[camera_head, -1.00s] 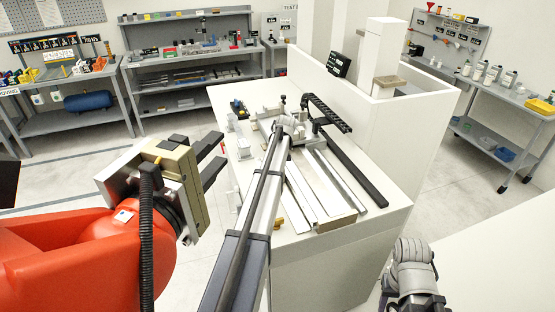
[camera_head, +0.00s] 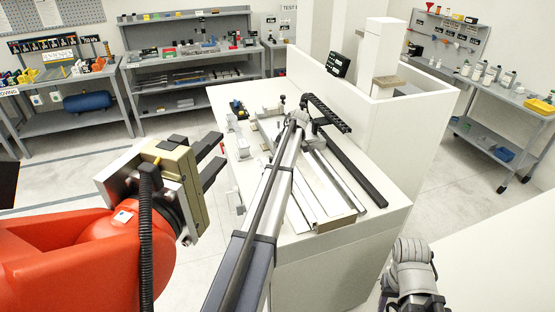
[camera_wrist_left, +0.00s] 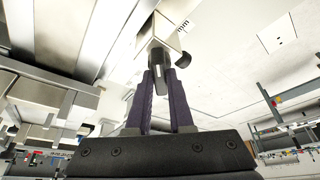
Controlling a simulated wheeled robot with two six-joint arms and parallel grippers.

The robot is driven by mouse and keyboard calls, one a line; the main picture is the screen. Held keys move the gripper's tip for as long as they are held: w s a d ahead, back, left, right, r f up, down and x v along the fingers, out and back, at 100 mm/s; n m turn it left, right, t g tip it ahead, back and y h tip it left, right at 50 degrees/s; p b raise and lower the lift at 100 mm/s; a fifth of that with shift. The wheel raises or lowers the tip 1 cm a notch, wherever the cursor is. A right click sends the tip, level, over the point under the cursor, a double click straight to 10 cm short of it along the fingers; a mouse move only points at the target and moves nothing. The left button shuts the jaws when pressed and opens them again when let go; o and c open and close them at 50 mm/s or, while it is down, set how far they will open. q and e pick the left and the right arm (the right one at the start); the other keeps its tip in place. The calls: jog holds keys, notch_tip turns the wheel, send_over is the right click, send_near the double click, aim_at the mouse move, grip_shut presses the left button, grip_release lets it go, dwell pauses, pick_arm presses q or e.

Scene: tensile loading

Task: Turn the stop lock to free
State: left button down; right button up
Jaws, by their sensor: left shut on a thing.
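In the left wrist view my left gripper (camera_wrist_left: 165,85) has both dark fingers closed around a small dark grey lever (camera_wrist_left: 157,66). The lever looks like the stop lock and sits at the end of a pale block (camera_wrist_left: 167,32). Any marking for its setting cannot be read. In the head view my left arm reaches over the bench machine (camera_head: 328,190), and its wrist hides the fingertips and the lever. My right arm shows only as a grey joint at the lower right; its gripper is out of the picture.
An orange arm (camera_head: 70,255) with its own black-fingered gripper stands at the left, close to my left arm. Long metal rails and a black cable chain (camera_head: 328,113) lie along the white bench (camera_head: 375,225). Shelves and carts stand farther back.

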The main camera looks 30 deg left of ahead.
pick_arm(q)
jog(key=n, duration=0.2)
jog(key=n+g, duration=0.2)
jog(key=n, duration=0.1)
jog(key=shift+w+a+n+h, duration=0.1)
jog(key=shift+w+n+h, duration=0.2)
jog(key=shift+h, duration=0.1)
jog(key=shift+n+g+h, duration=0.5)
jog(key=shift+n+g, duration=0.1)
jog(key=shift+n, duration=1.2)
jog(key=c, duration=0.8)
grip_release()
jog(key=shift+r, duration=0.1)
notch_tip(320, 180, up, 10)
jog(key=p, duration=1)
